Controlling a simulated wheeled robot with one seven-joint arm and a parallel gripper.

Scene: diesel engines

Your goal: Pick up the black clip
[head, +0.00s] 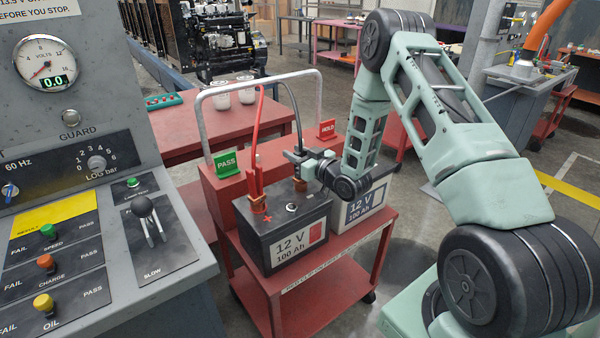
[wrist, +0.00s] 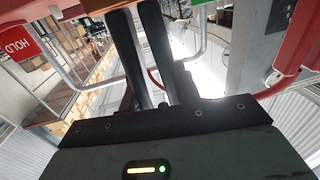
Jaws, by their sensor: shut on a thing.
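The black clip (head: 300,184) is at the right-hand terminal of the front 12 V battery (head: 285,235), mostly hidden by my gripper. My gripper (head: 297,160) comes in from the right above this terminal, with its jaws shut on the clip. A dark cable runs up from there to the handle frame. Whether the clip still touches the terminal cannot be told. A red clip (head: 256,182) stands upright on the plus terminal. In the wrist view two dark fingers (wrist: 136,45) reach upward close together; the clip is not clear there.
The batteries stand on a red cart (head: 345,260) with a grey tube handle (head: 320,100). A second battery (head: 366,203) is right behind the first. Green PASS (head: 227,163) and red HOLD (head: 327,130) signs flank the handle. A control console (head: 100,200) is close on the left.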

